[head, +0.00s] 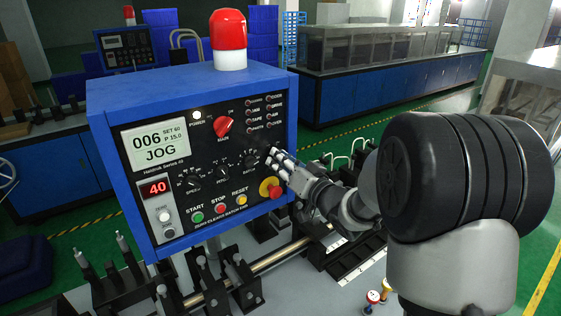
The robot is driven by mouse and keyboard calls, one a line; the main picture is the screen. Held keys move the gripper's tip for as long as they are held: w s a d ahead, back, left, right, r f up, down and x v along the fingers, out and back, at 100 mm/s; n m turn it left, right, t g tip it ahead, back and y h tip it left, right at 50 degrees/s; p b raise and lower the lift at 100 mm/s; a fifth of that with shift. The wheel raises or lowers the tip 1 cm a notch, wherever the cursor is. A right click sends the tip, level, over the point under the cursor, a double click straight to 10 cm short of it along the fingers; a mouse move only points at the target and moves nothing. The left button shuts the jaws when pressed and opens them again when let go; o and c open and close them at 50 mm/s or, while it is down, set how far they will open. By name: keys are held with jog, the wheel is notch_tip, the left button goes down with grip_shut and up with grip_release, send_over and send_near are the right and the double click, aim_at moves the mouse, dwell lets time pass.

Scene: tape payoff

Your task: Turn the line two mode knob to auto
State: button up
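A blue control box (190,84) with a black front panel stands at centre left. Its display (160,146) reads 006, SET 60, P 15.0 and JOG. Small black knobs sit in a row below it, one of them at the right (251,161). I cannot read which knob is the mode knob; it may be hidden behind my gripper. My gripper (277,160) is at the panel's right edge, right of that row and above the red emergency button (270,188). Its fingers are small and partly overlapped; I cannot tell their opening or whether they touch anything.
A red main switch (223,126) is on the upper panel. Start (197,217), stop (220,209) and reset (242,200) buttons line the bottom. A red lamp (228,30) tops the box. Another control box (125,48) stands behind at left. Machine parts fill the space below.

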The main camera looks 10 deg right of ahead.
grip_shut()
jog(key=shift+n+b, duration=0.3)
jog(key=shift+b, duration=0.2)
jog(key=shift+w+d+n+b, duration=0.1)
jog(key=shift+d+n+b, duration=0.05)
jog(key=shift+n+b, duration=2.5)
jog(key=shift+d+n+b, duration=0.15)
jog(key=shift+n+b, duration=2.15)
jog(key=shift+n, duration=0.65)
